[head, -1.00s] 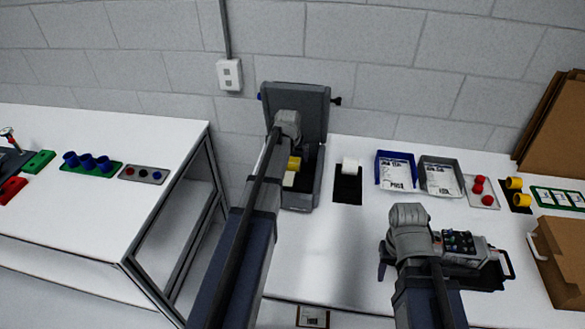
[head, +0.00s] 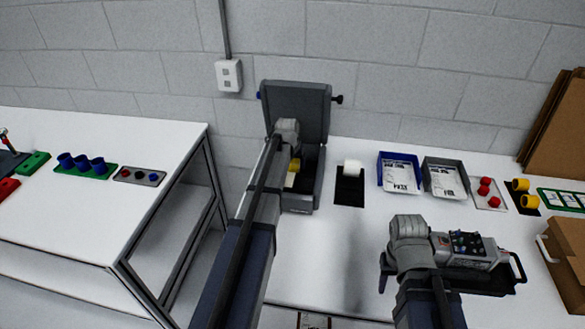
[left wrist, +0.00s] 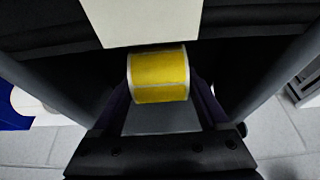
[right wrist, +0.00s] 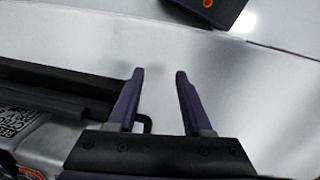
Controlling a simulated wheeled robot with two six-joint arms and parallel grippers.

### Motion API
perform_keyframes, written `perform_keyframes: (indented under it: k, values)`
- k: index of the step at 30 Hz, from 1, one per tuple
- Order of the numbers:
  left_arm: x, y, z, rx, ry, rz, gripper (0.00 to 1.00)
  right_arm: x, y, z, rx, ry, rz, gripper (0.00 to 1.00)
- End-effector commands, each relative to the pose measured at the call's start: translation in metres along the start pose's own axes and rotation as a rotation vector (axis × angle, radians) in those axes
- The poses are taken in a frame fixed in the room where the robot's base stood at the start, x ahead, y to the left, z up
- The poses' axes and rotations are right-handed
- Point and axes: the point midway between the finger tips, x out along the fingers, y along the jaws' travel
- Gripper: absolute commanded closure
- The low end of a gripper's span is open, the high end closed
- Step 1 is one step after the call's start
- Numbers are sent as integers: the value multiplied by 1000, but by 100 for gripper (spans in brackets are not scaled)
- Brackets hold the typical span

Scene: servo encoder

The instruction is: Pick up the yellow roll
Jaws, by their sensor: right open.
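The yellow roll (left wrist: 158,75) shows large in the left wrist view, with pale edges and its axis across the picture. It lies between the fingers of my left gripper (left wrist: 160,92) and hides their tips, so I cannot tell whether they touch it. In the head view my left arm reaches into the open grey case (head: 300,201), and a yellow patch (head: 291,180) shows inside beside the arm. My right gripper (right wrist: 160,72) is open and empty over the white table, next to a grey device (head: 465,248).
A white roll (head: 353,167) stands on a black pad. A blue tray (head: 384,184) and a grey tray (head: 430,187) hold printed papers, with red parts (head: 485,187) and yellow cylinders (head: 528,202) further right. A cardboard box (head: 565,262) is at the right edge.

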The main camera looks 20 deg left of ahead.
Motion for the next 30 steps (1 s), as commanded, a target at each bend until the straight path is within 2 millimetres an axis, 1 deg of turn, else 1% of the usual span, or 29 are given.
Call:
perform_keyframes:
  k: [1, 2, 17, 25, 30]
  values:
    - [0, 0, 0, 0, 0, 0, 29, 0, 0, 0, 0, 0, 0, 50]
    - [0, 0, 0, 0, 0, 0, 33, 0, 0, 0, 0, 0, 0, 50]
    - [0, 0, 0, 0, 0, 0, 89, 0, 0, 0, 0, 0, 0, 50]
    - [-1, 0, 0, 0, 0, 0, 89, -1, 0, 0, 0, 0, 0, 50]
    - [-9, 0, -4, 0, 0, 0, 89, -10, 1, 1, 0, 0, 0, 50]
